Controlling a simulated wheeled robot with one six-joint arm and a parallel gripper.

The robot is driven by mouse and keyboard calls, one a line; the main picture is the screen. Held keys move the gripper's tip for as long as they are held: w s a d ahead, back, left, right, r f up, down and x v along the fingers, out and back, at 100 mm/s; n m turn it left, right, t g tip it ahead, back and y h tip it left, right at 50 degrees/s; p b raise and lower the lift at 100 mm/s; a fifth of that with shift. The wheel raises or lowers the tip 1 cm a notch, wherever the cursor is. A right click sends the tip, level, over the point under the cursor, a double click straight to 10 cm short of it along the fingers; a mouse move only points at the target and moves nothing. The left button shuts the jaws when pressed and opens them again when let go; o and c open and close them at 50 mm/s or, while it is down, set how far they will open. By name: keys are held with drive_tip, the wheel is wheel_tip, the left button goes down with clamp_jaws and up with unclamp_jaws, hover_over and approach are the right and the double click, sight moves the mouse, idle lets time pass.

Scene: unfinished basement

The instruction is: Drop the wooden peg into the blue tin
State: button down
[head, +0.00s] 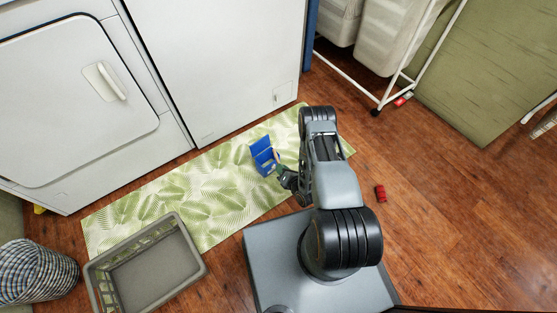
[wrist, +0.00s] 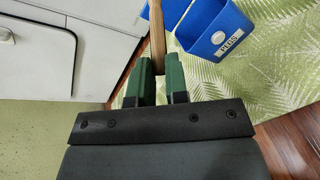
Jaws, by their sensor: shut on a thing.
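The blue tin (head: 263,158) stands on the leaf-patterned mat, in front of the white appliances. In the wrist view the tin (wrist: 213,32) is at the top right, with a white label reading "PEGS" on its side. My gripper (head: 287,178) is just to the lower right of the tin in the head view. In the wrist view my gripper (wrist: 161,72) has green fingers shut on the wooden peg (wrist: 157,32). The peg points up the picture, left of the tin, and is not inside it.
A grey basket (head: 195,272) stands at the mat's lower left, beside a checked hamper (head: 35,272). A small red object (head: 380,193) lies on the wood floor to the right. A white wheeled rack (head: 345,74) stands at the back. The floor at right is mostly clear.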

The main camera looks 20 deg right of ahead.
drive_tip(key=shift+s+r+p, duration=0.25)
drive_tip(key=shift+s+r, duration=0.15)
drive_tip(key=shift+s, duration=0.5)
drive_tip(key=shift+s+r+p, duration=0.3)
drive_tip(key=shift+s+r, duration=0.05)
drive_tip(key=shift+s, duration=0.55)
drive_tip(key=shift+s+r+p, duration=0.25)
drive_tip(key=shift+s+r, duration=0.15)
drive_tip(key=shift+s, duration=0.5)
